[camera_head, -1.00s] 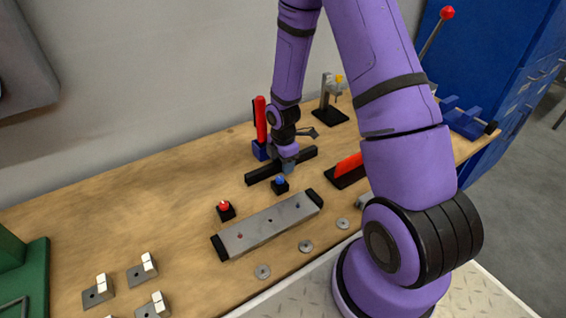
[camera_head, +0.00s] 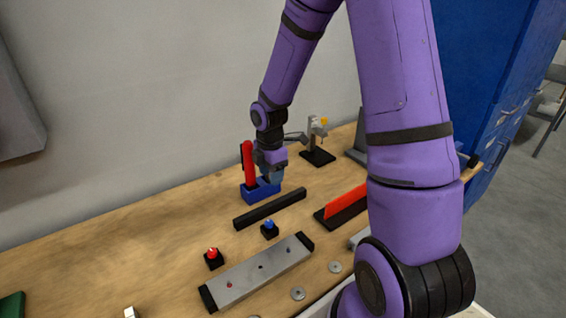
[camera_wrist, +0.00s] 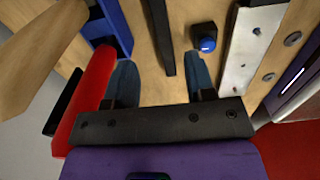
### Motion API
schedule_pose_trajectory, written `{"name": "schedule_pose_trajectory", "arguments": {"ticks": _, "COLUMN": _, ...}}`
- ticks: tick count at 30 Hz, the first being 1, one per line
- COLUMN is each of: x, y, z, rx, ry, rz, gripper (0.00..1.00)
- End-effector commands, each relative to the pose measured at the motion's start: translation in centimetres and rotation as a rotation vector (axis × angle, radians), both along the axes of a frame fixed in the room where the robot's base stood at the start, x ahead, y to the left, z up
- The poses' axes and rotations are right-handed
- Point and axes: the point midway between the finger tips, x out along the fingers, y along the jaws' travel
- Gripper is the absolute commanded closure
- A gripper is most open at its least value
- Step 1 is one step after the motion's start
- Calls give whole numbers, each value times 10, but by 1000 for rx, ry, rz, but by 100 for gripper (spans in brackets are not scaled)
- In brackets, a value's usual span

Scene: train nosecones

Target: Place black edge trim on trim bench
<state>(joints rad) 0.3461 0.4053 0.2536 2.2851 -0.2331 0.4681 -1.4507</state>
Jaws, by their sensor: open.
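The black edge trim (camera_head: 270,208) is a long black bar lying on the wooden trim bench (camera_head: 130,255). It is behind a small blue-topped button (camera_head: 269,229) and a silver plate (camera_head: 260,270) with black ends. My gripper (camera_head: 272,178) is open and empty behind the trim, beside the blue base of a red-handled tool. In the wrist view, my open fingers (camera_wrist: 161,80) point along the bench. The trim (camera_wrist: 160,35) shows between them in the picture, apart from both, with its near end beyond my gripper body.
The red handle (camera_head: 249,163) on its blue base (camera_head: 252,192) stands close to my gripper. A red-topped button (camera_head: 213,258), a red strip on a black base (camera_head: 345,203) and several washers lie around.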

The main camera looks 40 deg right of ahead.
Motion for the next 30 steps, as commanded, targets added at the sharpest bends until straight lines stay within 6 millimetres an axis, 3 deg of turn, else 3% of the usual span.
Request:
{"name": "schedule_pose_trajectory", "arguments": {"ticks": 5, "x": -9, "y": 4, "z": 46, "rx": -35, "ry": -49, "rz": -142, "gripper": 50}}
{"name": "schedule_pose_trajectory", "arguments": {"ticks": 14, "x": -52, "y": 19, "z": 141, "rx": -49, "ry": -175, "rz": -527, "gripper": 50}}
{"name": "schedule_pose_trajectory", "arguments": {"ticks": 21, "x": -100, "y": 33, "z": 202, "rx": 11, "ry": -274, "rz": -835, "gripper": 50}}
{"name": "schedule_pose_trajectory", "arguments": {"ticks": 30, "x": -171, "y": 49, "z": 256, "rx": 169, "ry": -361, "rz": -1205, "gripper": 50}}
